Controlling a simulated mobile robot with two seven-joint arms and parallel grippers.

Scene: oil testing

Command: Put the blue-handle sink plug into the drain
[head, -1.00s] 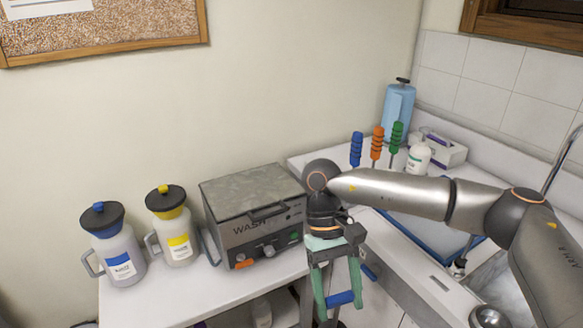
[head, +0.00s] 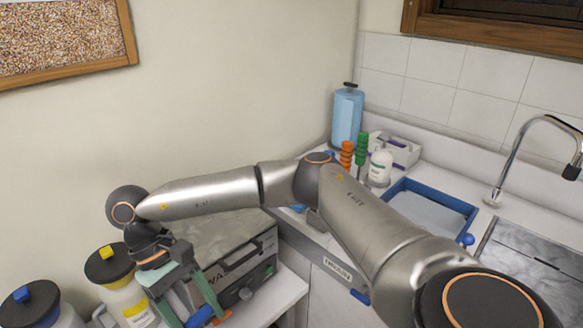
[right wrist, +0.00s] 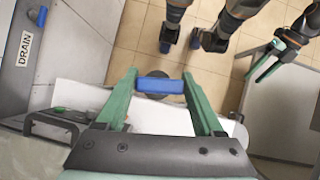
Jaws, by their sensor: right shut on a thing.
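My right gripper (head: 200,308) is shut on the blue handle of the sink plug (right wrist: 160,86), which sits between the green fingertips in the right wrist view. A dark round part shows partly behind the handle. In the head view the gripper is at the lower left, in front of the grey wash box. The sink (head: 535,262) is at the right edge, far from the gripper; its drain opening is not visible.
The wash box (head: 232,255) and yellow-capped jug (head: 122,290) stand close to the right gripper. A blue tray (head: 470,213), white bottle (head: 380,167) and faucet (head: 512,160) are on the sink counter. A "DRAIN" label (right wrist: 26,48) shows on a grey panel. My arm crosses before the counter.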

